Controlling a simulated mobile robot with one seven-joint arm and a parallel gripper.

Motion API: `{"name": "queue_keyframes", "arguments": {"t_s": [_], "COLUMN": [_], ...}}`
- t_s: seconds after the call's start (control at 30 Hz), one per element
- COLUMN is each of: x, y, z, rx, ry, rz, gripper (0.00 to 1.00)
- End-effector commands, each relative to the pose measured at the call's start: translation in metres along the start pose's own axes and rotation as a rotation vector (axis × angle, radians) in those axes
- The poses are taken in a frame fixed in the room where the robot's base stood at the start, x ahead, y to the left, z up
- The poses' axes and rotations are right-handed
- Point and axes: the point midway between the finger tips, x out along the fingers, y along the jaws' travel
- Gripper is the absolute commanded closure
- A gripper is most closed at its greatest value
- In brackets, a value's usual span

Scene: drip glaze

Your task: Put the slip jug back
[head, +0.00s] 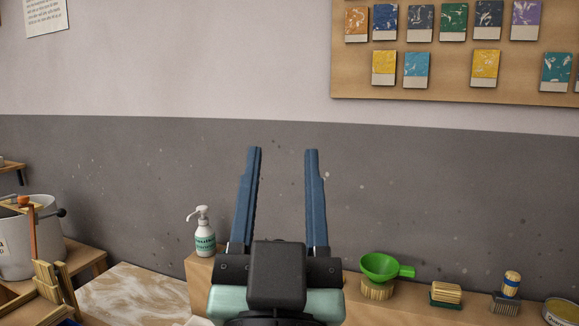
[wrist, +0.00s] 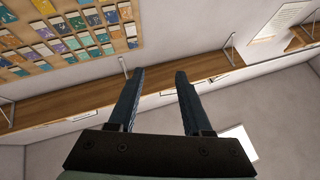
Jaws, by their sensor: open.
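My gripper (head: 282,155) is raised in front of the grey and white wall in the head view, with its two blue fingers apart and nothing between them. In the wrist view my gripper (wrist: 160,75) is also open and empty, with a wooden wall shelf beyond its fingertips. I cannot make out a slip jug in either view. My gripper and wrist hide part of the ledge and whatever is behind them.
A pump bottle (head: 204,232), green funnel (head: 382,268), and brushes (head: 445,294) stand on a wooden ledge (head: 350,284). A white bucket (head: 28,250) stands at left. The wall shelf (wrist: 60,105) looks bare where visible. Sample tiles hang on a board (head: 350,85).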

Motion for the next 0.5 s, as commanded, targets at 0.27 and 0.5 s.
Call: {"name": "queue_keyframes", "arguments": {"t_s": [0.27, 0.5], "x": [0.001, 0.001], "y": [0.003, 0.002], "z": [-0.107, -0.111], "rx": [-0.039, -0.041], "ry": [0.212, 0.219], "rz": [-0.021, -0.022], "gripper": [0.51, 0.51]}}
